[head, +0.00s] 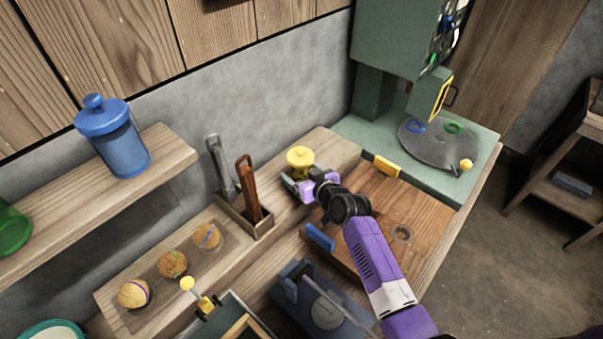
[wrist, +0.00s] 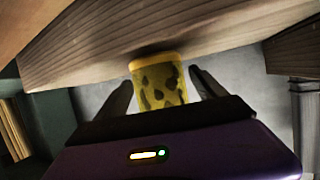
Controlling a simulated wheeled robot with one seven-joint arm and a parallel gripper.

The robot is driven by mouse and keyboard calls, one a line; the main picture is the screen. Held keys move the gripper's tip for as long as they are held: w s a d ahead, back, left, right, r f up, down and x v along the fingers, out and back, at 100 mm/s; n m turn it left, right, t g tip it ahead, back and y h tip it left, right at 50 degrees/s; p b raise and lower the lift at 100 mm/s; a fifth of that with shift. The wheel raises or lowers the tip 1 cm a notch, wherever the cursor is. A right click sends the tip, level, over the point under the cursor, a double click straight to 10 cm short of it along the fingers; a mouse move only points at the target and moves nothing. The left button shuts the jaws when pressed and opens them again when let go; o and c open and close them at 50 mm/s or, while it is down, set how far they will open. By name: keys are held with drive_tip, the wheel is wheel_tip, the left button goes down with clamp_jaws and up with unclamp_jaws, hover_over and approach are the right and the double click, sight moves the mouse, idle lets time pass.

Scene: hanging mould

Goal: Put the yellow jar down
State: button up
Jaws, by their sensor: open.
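The yellow jar (head: 300,157) stands at the right part of the wooden ledge along the wall. In the head view its yellow lid shows and its lower part is hidden behind my gripper (head: 299,186). In the wrist view the jar (wrist: 158,84) is yellow with dark spots and sits between the two dark fingers of my gripper (wrist: 162,82). A gap shows on each side, so the fingers are open around it and apart from it. The jar's end meets the wooden surface (wrist: 225,30) in that view.
A wooden holder (head: 240,218) with two upright tools stands left of my gripper. Several round balls (head: 172,264) sit further left on the ledge. A green machine (head: 402,45) with a round plate (head: 435,147) stands at the right. A blue jar (head: 115,140) is on the upper shelf.

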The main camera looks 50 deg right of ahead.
drive_tip(key=shift+r, duration=0.1)
drive_tip(key=v, duration=1.2)
